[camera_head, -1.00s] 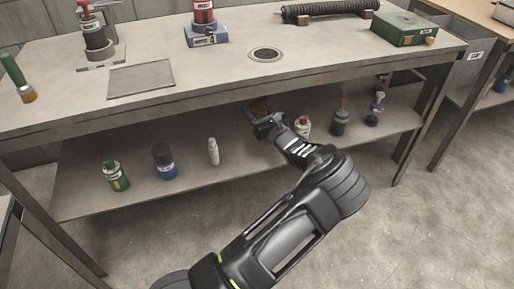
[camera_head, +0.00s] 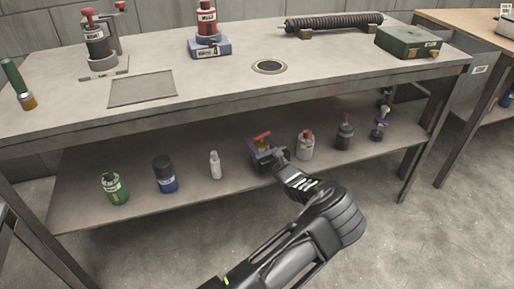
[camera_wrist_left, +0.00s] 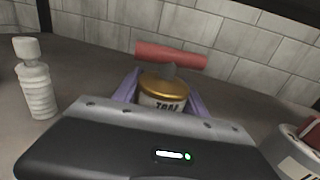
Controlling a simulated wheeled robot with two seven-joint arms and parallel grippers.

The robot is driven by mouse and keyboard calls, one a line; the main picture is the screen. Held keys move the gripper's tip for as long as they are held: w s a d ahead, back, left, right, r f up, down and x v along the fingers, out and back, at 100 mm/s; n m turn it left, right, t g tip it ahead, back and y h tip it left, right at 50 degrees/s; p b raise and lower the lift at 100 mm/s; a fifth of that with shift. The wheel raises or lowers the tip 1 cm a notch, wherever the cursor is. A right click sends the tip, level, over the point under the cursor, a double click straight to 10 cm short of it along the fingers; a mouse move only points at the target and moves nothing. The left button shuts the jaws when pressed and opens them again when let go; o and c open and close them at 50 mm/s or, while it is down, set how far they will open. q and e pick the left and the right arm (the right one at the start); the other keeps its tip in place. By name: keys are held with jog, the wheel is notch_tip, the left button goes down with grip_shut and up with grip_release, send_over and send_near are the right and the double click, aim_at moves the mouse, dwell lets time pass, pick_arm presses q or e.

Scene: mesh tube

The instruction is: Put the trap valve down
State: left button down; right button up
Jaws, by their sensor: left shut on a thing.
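The trap valve (camera_head: 261,136) has a red bar handle, a gold cap and a white label with "TRAP" partly visible. It is upright over the lower shelf, between the white bottle and the grey-white can. My left gripper (camera_head: 266,156) is shut on it from the front. In the left wrist view, the trap valve (camera_wrist_left: 163,92) stands between two purple-grey side pieces, with its lower part hidden behind my gripper body. I cannot tell whether its base touches the shelf. My right gripper is not in view.
The lower shelf (camera_head: 215,195) also holds a green bottle (camera_head: 114,189), a dark blue can (camera_head: 164,175), a white bottle (camera_head: 215,165), a red-topped grey-white can (camera_head: 305,146) and a dark bottle (camera_head: 344,133). The tabletop edge (camera_head: 230,97) overhangs the shelf.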

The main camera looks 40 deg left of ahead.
pick_arm(q)
jog(key=shift+f, duration=0.65)
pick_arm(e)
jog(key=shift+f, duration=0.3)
pick_arm(q)
jog(key=shift+f, duration=0.2)
jog(key=c, duration=0.6)
grip_release()
jog(key=shift+c, duration=0.2)
jog(key=shift+r, duration=0.15)
jog(key=shift+d+r, duration=0.1)
jog(key=p+v, duration=0.3)
jog(key=v, duration=0.8)
jog(key=shift+d, duration=0.1)
jog(key=shift+s+d, duration=0.15)
jog(key=shift+d, duration=0.15)
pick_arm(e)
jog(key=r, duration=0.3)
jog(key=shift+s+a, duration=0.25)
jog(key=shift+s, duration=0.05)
